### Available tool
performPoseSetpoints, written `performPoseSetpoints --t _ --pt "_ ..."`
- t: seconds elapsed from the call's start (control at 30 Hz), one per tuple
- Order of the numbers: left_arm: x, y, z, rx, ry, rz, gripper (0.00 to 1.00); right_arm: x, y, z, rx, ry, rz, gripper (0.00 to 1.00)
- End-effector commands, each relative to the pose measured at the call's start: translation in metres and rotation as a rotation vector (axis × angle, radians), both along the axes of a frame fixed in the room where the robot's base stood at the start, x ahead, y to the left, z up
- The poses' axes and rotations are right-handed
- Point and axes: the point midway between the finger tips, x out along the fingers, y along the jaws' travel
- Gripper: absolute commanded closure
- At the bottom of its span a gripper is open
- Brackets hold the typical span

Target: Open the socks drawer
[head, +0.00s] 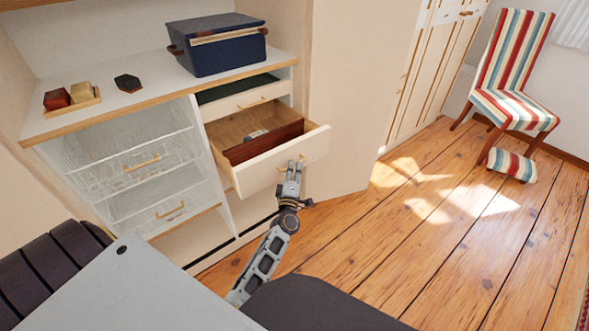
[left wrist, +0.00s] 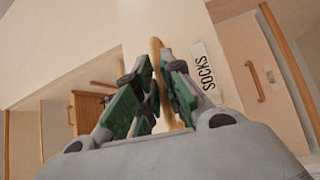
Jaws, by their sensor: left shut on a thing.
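The socks drawer (head: 290,163) is pulled out from the white cabinet, with its wooden inside showing in the head view. A dark reddish-brown divider (head: 264,143) runs through it, and a small pale and dark item (head: 257,134) lies behind the divider. My left gripper (head: 293,166) is at the drawer's front. In the left wrist view, its green-padded fingers (left wrist: 156,90) are shut on the drawer's light wooden handle (left wrist: 157,60). A white label (left wrist: 205,68) reading "SOCKS" is beside the handle. My right gripper is not in view.
A blue box (head: 216,45), a hexagonal dark item (head: 128,83) and a small tray with blocks (head: 72,97) are on the top.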

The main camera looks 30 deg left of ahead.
Motion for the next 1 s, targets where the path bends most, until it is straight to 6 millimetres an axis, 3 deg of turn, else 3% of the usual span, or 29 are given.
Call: performPoseSetpoints --t 0.23,0.27,0.43,1.0 --pt "-0.0004 0.0003 -0.0015 -0.001 0.002 0.0 1.0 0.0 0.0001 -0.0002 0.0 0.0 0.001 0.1" --pt "-0.0003 0.0003 -0.0014 -0.002 0.001 0.0 0.88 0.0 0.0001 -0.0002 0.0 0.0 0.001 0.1" --pt "-0.0002 0.0004 -0.0009 -0.001 0.001 0.0 0.68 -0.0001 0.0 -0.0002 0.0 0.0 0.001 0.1" --pt "-0.0071 -0.003 -0.0017 -0.001 0.001 0.0 0.68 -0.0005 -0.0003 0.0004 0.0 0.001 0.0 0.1"
